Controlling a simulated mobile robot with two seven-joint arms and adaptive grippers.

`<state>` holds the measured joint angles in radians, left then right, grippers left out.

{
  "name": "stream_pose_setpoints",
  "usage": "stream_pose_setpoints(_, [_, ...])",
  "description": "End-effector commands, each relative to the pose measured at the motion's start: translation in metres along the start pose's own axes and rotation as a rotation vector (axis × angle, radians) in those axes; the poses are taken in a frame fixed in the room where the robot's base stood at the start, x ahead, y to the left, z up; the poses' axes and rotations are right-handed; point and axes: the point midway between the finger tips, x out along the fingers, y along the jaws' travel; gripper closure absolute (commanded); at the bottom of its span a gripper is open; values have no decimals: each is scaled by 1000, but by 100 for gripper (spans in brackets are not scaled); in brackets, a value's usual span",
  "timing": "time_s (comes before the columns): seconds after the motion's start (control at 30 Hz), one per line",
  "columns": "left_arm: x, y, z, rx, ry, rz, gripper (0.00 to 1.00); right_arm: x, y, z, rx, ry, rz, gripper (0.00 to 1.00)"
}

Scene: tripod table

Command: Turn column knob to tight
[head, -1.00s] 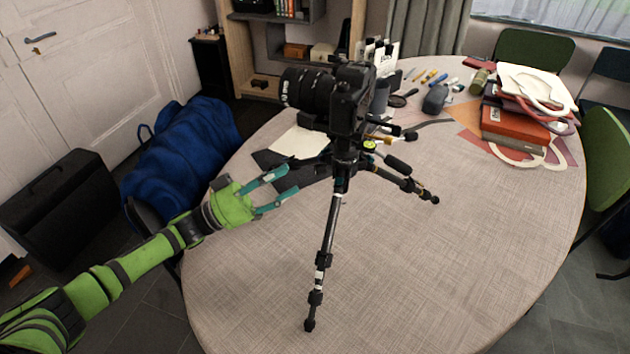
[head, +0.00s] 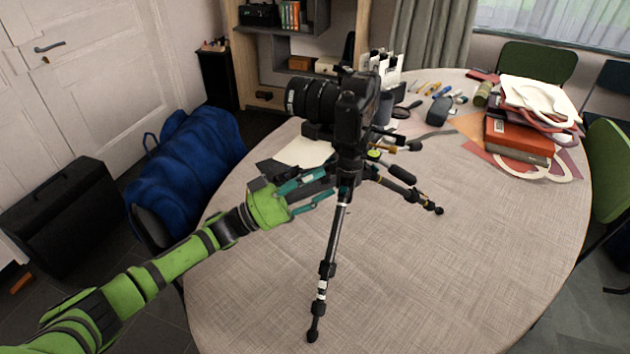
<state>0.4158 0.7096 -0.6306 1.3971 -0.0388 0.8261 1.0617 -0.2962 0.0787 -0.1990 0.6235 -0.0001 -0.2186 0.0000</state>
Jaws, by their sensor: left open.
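A black camera (head: 348,112) with a large lens sits on top of a small tripod (head: 330,250) on the oval table (head: 430,270). The tripod's dark legs are spread. The column knob cannot be clearly made out near the tripod's collar, below the camera. My left gripper (head: 330,185) comes in from the left, green with teal fingers. Its fingers are open, with their tips close to the left side of the tripod's collar. I cannot tell whether they touch it. My right gripper is not in view.
A stack of books and folders (head: 520,135) lies at the table's right. Pens, a magnifier (head: 405,108) and a dark pouch (head: 438,110) lie behind the tripod. A blue bag (head: 188,170) stands left of the table. The front right tabletop is clear.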

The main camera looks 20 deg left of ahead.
Motion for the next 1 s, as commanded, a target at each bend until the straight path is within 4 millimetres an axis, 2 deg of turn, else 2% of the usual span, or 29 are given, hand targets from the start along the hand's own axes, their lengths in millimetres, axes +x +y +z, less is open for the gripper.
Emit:
stream_pose_setpoints(0.07, [0,0,0,0,0,0,55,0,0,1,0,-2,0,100])
stream_pose_setpoints(0.1, [0,0,0,0,0,0,59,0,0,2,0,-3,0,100])
stream_pose_setpoints(0.17, [0,0,0,0,0,0,83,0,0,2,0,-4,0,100])
stream_pose_setpoints(0.2, [0,0,0,0,0,0,99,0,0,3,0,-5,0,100])
stream_pose_setpoints(0.57, [-1,-1,1,15,0,4,100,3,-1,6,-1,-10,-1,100])
stream_pose_setpoints(0.9, [-3,-4,4,175,-1,69,100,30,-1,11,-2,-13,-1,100])
stream_pose_setpoints(0.97, [-3,-4,4,222,0,88,100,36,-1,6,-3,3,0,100])
stream_pose_setpoints(1.0, [-3,-4,4,255,0,102,100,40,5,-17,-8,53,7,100])
